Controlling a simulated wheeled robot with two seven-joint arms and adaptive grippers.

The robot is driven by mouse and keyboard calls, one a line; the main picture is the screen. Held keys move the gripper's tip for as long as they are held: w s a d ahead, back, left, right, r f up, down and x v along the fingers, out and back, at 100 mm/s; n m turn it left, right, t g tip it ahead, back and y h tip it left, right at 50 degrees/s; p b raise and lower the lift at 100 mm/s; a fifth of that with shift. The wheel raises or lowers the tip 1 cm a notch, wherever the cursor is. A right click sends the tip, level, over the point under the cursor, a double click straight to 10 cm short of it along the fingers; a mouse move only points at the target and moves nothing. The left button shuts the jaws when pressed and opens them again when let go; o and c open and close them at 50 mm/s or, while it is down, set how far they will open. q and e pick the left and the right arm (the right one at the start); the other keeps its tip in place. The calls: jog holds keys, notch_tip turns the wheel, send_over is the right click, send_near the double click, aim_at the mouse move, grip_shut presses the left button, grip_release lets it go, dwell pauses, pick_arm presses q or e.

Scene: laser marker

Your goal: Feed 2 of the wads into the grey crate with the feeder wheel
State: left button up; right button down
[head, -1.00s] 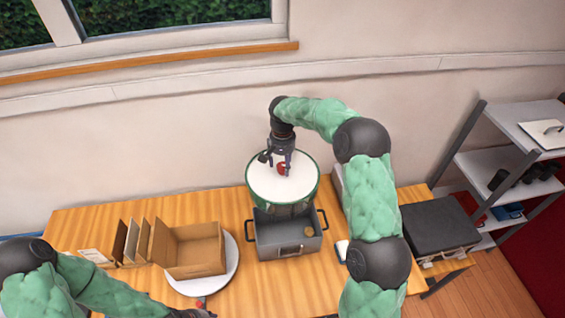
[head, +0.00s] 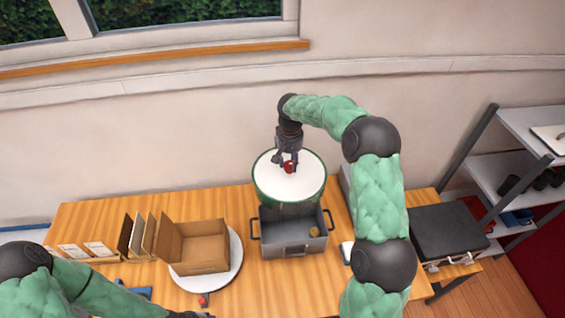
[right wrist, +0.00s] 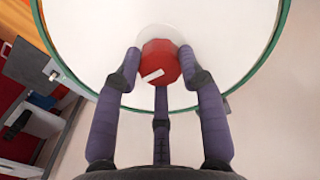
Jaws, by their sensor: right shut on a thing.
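The feeder wheel (head: 270,188) is a white disc with a green rim, standing over the back of the grey crate (head: 290,250). My right gripper (head: 289,168) is shut on the red knob at the disc's middle. In the right wrist view the fingers sit around the knob (right wrist: 160,63), which bears a white mark. One round brown wad (head: 314,231) lies inside the crate at its right. Any wads inside the wheel are hidden. My left gripper (head: 195,315) is at the bottom edge, mostly cut off; its jaws are unclear.
An open cardboard box (head: 205,250) stands on a round white plate (head: 236,268) left of the crate. Upright cards (head: 140,235) stand left of it. A small red thing (head: 203,300) lies in front of the plate. A dark case (head: 446,235) is at the right.

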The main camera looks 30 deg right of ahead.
jog(key=n, duration=0.5)
jog(key=shift+n, duration=0.3)
jog(key=n, duration=0.5)
jog(key=shift+n, duration=0.3)
jog(key=c, duration=0.7)
grip_release()
jog(key=shift+c, duration=0.2)
notch_tip(320, 180, up, 12)
dwell(0.3)
